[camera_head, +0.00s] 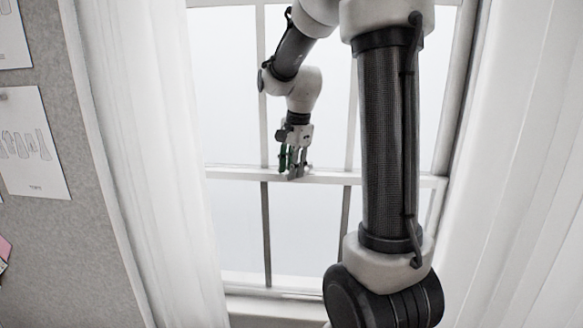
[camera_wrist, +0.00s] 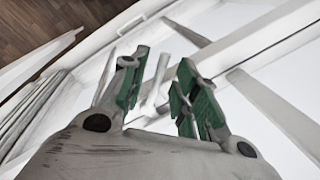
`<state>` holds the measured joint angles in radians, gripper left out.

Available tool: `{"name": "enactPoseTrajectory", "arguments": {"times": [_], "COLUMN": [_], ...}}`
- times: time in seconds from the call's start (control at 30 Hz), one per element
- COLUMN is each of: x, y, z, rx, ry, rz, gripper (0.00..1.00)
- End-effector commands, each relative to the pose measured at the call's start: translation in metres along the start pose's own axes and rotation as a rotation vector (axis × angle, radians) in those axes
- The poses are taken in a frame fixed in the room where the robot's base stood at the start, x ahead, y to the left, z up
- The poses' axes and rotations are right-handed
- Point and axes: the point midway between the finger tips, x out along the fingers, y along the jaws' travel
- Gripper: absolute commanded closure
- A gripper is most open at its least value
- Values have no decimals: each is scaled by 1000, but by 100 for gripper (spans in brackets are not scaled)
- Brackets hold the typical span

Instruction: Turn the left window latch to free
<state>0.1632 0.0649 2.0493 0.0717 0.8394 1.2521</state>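My gripper (camera_head: 292,168) is at the window's middle rail, left of centre in the head view, with its fingers pointing down. The wrist view shows the gripper (camera_wrist: 163,62) open, its two green-padded fingers apart. A pale, narrow piece that looks like the latch lever (camera_wrist: 154,88) shows between the fingers, nearer the left one, with a gap on its right. I cannot tell whether either finger touches it. In the head view the fingers largely hide the latch, so its turn position is unclear.
The white window rail (camera_head: 400,180) runs across behind my gripper, with panes above and below. White curtains hang left (camera_head: 165,150) and right (camera_head: 515,190). A grey pinboard (camera_head: 60,240) with paper sheets (camera_head: 32,145) is at far left. Wooden floor (camera_wrist: 50,30) shows in the wrist view.

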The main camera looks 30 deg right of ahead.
Motion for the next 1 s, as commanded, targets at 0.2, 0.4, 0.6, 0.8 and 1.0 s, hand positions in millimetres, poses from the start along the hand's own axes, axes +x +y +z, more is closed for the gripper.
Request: {"name": "enactPoseTrajectory", "arguments": {"times": [0.2, 0.4, 0.6, 0.8, 1.0], "x": [0, 0, -1, -2, -3], "y": [0, 0, 1, 5, 13], "z": [0, 0, 0, -1, -3], "rx": [0, 0, -12, -81, -219], "ry": [0, 0, -2, -16, -43], "rz": [0, 0, 0, 0, -1], "gripper": [99, 100, 100, 100, 100]}}
